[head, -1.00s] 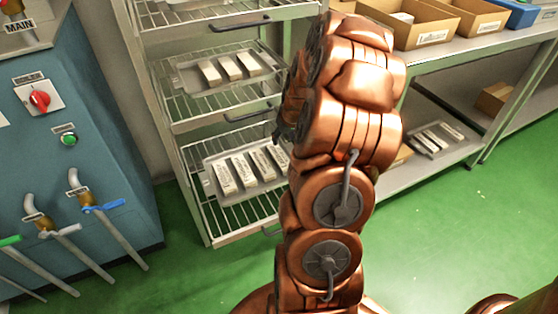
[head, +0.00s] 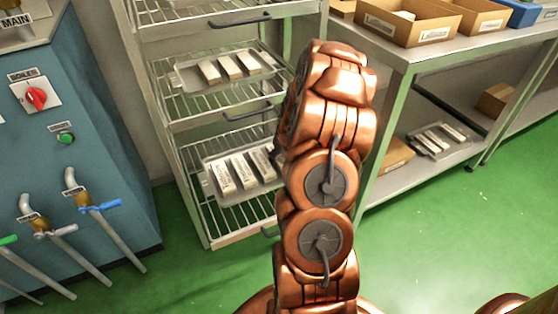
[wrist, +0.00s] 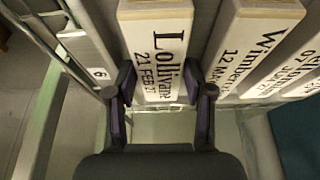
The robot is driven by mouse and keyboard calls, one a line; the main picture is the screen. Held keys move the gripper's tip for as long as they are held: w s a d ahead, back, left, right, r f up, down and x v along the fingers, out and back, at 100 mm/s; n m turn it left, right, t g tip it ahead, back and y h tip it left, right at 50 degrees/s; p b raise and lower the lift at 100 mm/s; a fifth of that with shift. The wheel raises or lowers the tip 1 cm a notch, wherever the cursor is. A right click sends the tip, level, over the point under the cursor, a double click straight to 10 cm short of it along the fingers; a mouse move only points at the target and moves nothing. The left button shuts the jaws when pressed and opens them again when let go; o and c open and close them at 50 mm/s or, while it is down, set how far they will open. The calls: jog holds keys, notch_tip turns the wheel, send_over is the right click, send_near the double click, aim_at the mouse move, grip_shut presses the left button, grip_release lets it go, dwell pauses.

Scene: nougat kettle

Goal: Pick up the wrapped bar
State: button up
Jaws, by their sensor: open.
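In the wrist view, a white wrapped bar (wrist: 155,45) with a printed label, "Lollivare" and "21 FEB 27", lies on a rack tray. My gripper (wrist: 160,85) is open, with one dark finger on each side of the near end of this bar. I cannot tell whether the fingers touch it. In the head view, my arm hides the gripper and part of the tray (head: 207,177) on the lower rack shelf. Several bars lie on that tray; the visible ones include this white bar (head: 221,175).
A second labelled bar (wrist: 240,50) lies close to the right of the finger in the wrist view, with more beyond it. Another tray of bars (head: 230,68) sits on the shelf above. A blue cabinet (head: 95,140) with valves stands left; a steel table (head: 430,58) stands right.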

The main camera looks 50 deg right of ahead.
jog(key=shift+w+f, duration=0.15)
jog(key=shift+f, duration=0.15)
jog(key=shift+c, duration=0.3)
jog(key=c, duration=0.8)
jog(key=shift+c, duration=0.2)
